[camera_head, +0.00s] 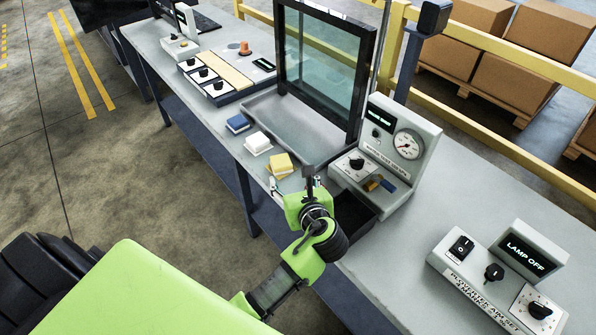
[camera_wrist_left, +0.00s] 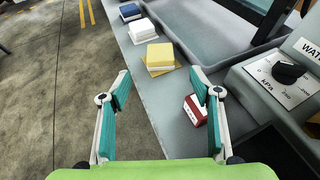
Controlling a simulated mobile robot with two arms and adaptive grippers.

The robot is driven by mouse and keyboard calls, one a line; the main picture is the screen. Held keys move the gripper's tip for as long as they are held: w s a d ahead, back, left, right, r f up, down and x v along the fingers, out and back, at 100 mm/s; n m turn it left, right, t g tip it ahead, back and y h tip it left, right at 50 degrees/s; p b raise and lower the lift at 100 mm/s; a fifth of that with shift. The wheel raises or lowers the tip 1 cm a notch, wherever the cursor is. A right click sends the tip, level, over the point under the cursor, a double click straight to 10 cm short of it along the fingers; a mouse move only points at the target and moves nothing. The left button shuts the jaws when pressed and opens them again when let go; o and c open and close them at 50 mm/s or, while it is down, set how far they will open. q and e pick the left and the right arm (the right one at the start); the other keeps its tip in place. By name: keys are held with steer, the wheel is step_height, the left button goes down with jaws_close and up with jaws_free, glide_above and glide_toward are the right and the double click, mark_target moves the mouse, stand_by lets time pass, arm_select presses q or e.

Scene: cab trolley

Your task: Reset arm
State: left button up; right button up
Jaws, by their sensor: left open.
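My left gripper (camera_head: 292,184) reaches in over the front edge of the grey bench (camera_head: 400,262), beside the gauge unit. In the left wrist view the left gripper (camera_wrist_left: 160,75) is open, its two teal-padded fingers wide apart with nothing held between them. A red and white block (camera_wrist_left: 196,109) lies on the bench just by the right-hand finger, partly covered by it. A yellow block (camera_wrist_left: 160,57) lies beyond the fingertips. My right gripper is not in view.
White (camera_head: 257,142) and blue (camera_head: 238,123) blocks lie along the front edge by a grey tray (camera_head: 262,105) with a framed glass panel (camera_head: 325,60). The gauge unit (camera_head: 410,140) stands right of the gripper. A lamp control box (camera_head: 490,270) is further right. Open floor lies left.

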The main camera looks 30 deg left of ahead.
arm_select(q)
steer(key=s+d+f+n+g+h, duration=0.1)
steer(key=s+f+n+g+h, duration=0.1)
steer(key=s+f+n, duration=0.35)
steer(key=s+f+n+g+h, duration=0.1)
steer(key=s+f+n+h, duration=0.2)
steer(key=s+n, duration=0.5)
steer(key=s+d+r+n+g+h, duration=0.1)
steer(key=s+d+n+g+h, duration=0.35)
steer(key=s+n, duration=0.8)
step_height(320, 180, down, 26)
steer(key=s+d+m, duration=0.1)
steer(key=s+d, duration=0.1)
steer(key=s+a+f, duration=0.3)
steer(key=s+f, duration=1.3)
steer(key=s, duration=0.1)
steer(key=shift+f+g, duration=0.25)
steer(key=shift+g, duration=0.2)
